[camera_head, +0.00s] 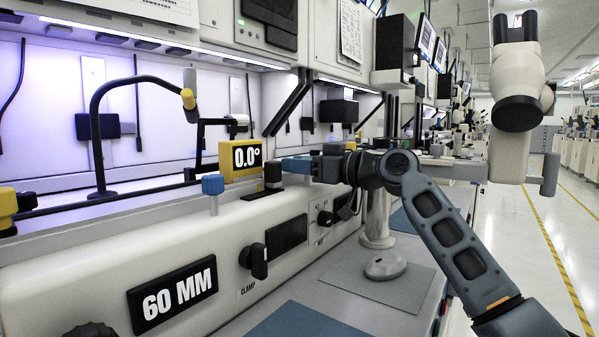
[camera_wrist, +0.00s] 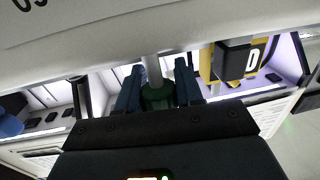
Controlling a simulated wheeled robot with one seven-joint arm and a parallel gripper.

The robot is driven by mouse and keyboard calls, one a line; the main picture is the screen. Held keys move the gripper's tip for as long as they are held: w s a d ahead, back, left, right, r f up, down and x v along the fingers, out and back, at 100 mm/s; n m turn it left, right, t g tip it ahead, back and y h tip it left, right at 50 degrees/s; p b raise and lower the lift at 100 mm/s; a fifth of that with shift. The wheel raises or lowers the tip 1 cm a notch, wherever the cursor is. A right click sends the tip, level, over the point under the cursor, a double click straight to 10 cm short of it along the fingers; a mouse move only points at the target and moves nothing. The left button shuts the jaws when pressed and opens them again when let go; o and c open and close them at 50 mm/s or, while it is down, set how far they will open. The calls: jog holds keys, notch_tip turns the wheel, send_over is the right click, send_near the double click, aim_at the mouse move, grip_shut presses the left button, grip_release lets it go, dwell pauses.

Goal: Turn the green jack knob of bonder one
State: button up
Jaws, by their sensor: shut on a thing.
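The dark green jack knob (camera_wrist: 158,97) sits on a pale shaft between my fingers in the wrist view. My gripper (camera_wrist: 158,88) is shut on it, with one blue finger on each side. In the head view my gripper (camera_head: 296,166) reaches in from the right, above the front ledge of the bonder (camera_head: 110,248). There the green knob is hidden or too small to make out. A yellow-framed display (camera_head: 247,157) left of my gripper reads 0.0°.
A blue-capped knob (camera_head: 212,185) stands left of the display. A black clamp knob (camera_head: 256,260) and a 60 MM display (camera_head: 175,295) are on the front panel. A black curved arm (camera_head: 98,130) rises at the left. A white microscope (camera_head: 518,85) hangs at upper right. The aisle at right is clear.

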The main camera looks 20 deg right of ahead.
jog(key=shift+f, duration=0.1)
jog(key=o, duration=1)
jog(key=shift+c, duration=0.2)
jog(key=v, duration=0.7)
jog(key=shift+s+d, duration=0.2)
jog(key=shift+s, duration=0.1)
